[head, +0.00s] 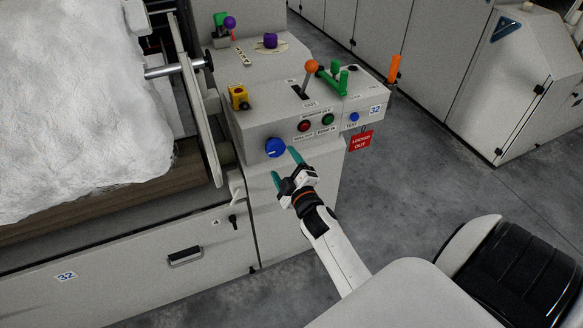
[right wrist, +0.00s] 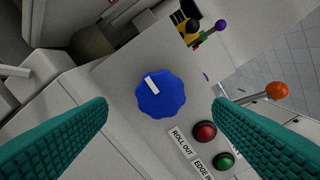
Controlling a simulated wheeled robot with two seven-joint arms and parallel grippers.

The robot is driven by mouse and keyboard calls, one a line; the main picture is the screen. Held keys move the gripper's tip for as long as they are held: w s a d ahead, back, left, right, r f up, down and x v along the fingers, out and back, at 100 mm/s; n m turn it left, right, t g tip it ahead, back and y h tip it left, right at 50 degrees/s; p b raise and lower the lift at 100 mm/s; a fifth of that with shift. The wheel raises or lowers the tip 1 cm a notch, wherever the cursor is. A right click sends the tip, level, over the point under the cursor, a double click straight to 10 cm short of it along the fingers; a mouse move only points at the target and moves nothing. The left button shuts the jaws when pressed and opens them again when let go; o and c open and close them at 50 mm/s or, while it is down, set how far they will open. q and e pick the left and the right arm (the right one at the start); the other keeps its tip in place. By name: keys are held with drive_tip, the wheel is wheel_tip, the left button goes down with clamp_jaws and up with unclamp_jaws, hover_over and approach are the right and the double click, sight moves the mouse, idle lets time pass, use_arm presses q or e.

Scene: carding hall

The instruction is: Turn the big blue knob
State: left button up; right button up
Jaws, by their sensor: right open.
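The big blue knob (head: 275,147) sits on the front face of the grey control box, at its left end. In the right wrist view the knob (right wrist: 161,91) has a scalloped edge and a white pointer mark that points to the upper left. My right gripper (head: 283,164) is open, just in front of the knob and slightly below it. In the right wrist view its two teal fingers (right wrist: 158,122) stand apart, one to each side of the knob, and do not seem to touch it. My left gripper is not in view.
Right of the knob are a red button (head: 304,126), a green button (head: 328,119) and a small blue button (head: 354,117). An orange-tipped lever (head: 311,67) stands on top. A red lockout tag (head: 361,141) hangs at right. White fibre (head: 75,110) fills the left. Open floor (head: 420,180) lies right.

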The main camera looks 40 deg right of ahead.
drive_tip(key=shift+v, duration=2.35)
